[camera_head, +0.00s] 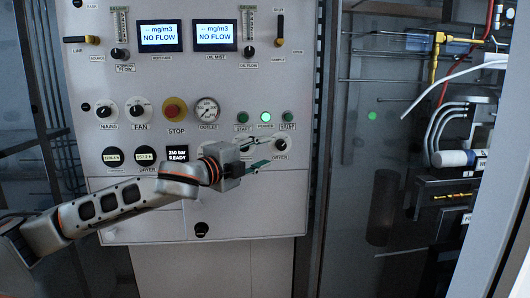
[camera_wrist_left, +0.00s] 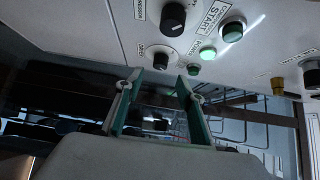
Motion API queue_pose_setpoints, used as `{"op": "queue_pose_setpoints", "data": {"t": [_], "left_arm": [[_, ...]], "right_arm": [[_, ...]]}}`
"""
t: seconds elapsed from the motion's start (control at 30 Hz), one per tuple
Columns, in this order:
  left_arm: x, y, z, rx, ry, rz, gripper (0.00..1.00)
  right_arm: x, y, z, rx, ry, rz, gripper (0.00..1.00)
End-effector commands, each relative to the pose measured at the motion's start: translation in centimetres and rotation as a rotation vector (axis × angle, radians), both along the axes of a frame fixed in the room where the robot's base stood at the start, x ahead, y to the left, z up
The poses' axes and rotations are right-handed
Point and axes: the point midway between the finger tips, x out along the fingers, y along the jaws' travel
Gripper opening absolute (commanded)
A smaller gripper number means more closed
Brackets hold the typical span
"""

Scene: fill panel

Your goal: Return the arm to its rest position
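My left gripper (camera_head: 266,152) is in front of the lower right part of the control panel (camera_head: 250,215), just left of the dryer knob (camera_head: 282,143). Its arm reaches in from the left across the panel's lower half. In the left wrist view my left gripper (camera_wrist_left: 158,80) shows two teal-padded fingers spread apart with nothing between them. A round knob (camera_wrist_left: 160,57) appears just beyond the fingertips; I cannot tell whether they touch it. My right gripper is not in view.
To the right, an open cabinet holds pipes, cables and a white cylinder (camera_head: 454,158).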

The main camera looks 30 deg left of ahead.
Motion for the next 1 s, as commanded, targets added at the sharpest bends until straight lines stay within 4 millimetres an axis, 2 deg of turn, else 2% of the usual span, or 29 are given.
{"op": "queue_pose_setpoints", "data": {"t": [0.4, 0.47, 0.53, 0.57, 0.67, 0.77, 0.8, 0.87, 1.0], "left_arm": [[0.1, -0.1, -0.1, -0.002, 0.001, -0.002, 0.38], [0.2, -0.4, -0.7, -0.011, 0.008, -0.008, 0.38], [0.4, -1.3, -2.1, -0.033, 0.025, -0.024, 0.38], [0.6, -1.8, -3.0, -0.048, 0.035, -0.033, 0.38], [1.0, -4.1, -7.5, -0.127, 0.089, -0.073, 0.38], [0.9, -6.8, -13.3, -0.233, 0.157, -0.109, 0.38], [0.7, -7.8, -15.6, -0.280, 0.185, -0.119, 0.38], [0.2, -9.1, -18.9, -0.349, 0.225, -0.128, 0.38], [-1.8, -11.8, -26.8, -0.517, 0.321, -0.126, 0.38]], "right_arm": [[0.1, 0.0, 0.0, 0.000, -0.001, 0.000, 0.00], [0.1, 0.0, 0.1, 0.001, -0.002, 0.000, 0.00], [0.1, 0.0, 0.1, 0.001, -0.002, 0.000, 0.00], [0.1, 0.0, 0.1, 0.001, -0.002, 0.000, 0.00], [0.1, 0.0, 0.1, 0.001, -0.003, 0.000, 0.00], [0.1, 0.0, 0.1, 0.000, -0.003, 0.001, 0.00], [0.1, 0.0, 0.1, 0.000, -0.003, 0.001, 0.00], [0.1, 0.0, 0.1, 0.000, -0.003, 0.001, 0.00], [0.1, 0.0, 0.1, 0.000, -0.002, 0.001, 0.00]]}}
